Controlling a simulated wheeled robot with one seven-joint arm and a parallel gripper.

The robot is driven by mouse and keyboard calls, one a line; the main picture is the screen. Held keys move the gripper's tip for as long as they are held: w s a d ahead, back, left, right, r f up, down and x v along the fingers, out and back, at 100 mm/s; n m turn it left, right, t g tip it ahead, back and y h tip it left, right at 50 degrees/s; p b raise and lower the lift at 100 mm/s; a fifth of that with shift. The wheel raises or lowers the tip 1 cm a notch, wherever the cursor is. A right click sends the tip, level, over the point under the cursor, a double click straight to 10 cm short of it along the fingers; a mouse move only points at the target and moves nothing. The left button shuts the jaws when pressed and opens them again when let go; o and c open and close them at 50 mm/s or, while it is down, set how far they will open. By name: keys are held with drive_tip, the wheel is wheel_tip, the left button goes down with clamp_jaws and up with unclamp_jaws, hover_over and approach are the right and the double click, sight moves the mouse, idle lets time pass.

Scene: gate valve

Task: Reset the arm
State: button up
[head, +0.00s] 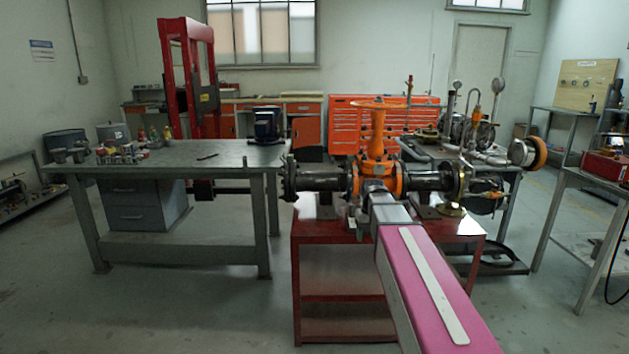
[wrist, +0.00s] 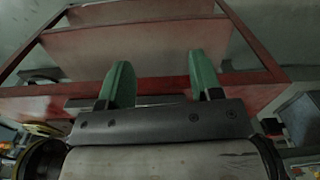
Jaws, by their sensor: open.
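My gripper (wrist: 160,75) shows two green fingers set well apart, with nothing between them, in front of the red stand (wrist: 140,45) in the wrist view. In the head view my pink arm reaches from the lower right up to the valve, and its grey end overlaps the lower part of the orange gate valve (head: 376,135). The fingers are hard to make out there, and I cannot tell whether they touch the valve. The valve has an orange handwheel (head: 379,104) on top and dark flanged pipes (head: 320,180) on both sides. It sits on the red stand (head: 322,262).
A grey workbench (head: 225,160) with small parts stands at left. A red press frame (head: 170,75) and an orange tool chest (head: 345,118) stand behind. A bench with pipes and gauges (head: 490,150) is behind at right. A side table (head: 590,182) stands far right. Floor at front left is clear.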

drive_tip(key=s+f+m, duration=0.1)
drive_tip(key=s+f, duration=1.6)
drive_tip(key=f, duration=0.1)
drive_tip(key=shift+s, duration=0.2)
